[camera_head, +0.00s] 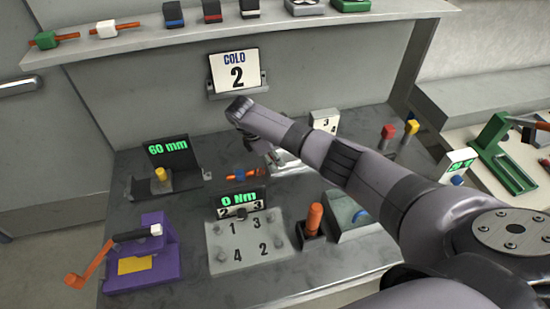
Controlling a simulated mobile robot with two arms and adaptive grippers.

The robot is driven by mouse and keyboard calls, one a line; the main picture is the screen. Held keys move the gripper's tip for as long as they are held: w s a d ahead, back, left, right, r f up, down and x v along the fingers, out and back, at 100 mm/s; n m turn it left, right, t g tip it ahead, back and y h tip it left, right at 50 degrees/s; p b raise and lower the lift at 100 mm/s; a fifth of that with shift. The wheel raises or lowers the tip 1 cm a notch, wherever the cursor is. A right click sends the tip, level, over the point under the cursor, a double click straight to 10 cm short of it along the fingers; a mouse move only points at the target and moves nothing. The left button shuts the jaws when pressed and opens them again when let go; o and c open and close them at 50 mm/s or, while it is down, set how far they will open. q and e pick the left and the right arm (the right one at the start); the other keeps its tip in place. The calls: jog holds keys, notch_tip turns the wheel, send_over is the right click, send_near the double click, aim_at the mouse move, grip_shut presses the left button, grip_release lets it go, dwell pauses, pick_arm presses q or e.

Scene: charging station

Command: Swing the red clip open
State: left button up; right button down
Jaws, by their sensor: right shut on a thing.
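My right arm comes in from the right, and its wrist bends down over the grey bench. I cannot make out a red clip for certain. A small orange-and-blue piece (240,175) lies on the bench just left of the gripper; I cannot tell if they touch. A small red-and-black block (211,11) sits on the upper shelf, apart from the gripper. My left gripper is not in view.
A numbered plate (245,243) and an upright orange handle (314,219) are at front centre. Red and yellow pegs (387,132) stand at right, behind the arm.

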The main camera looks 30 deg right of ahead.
jog(key=c, duration=1.3)
grip_release()
jog(key=shift+c, duration=0.2)
jog(key=v, duration=1.2)
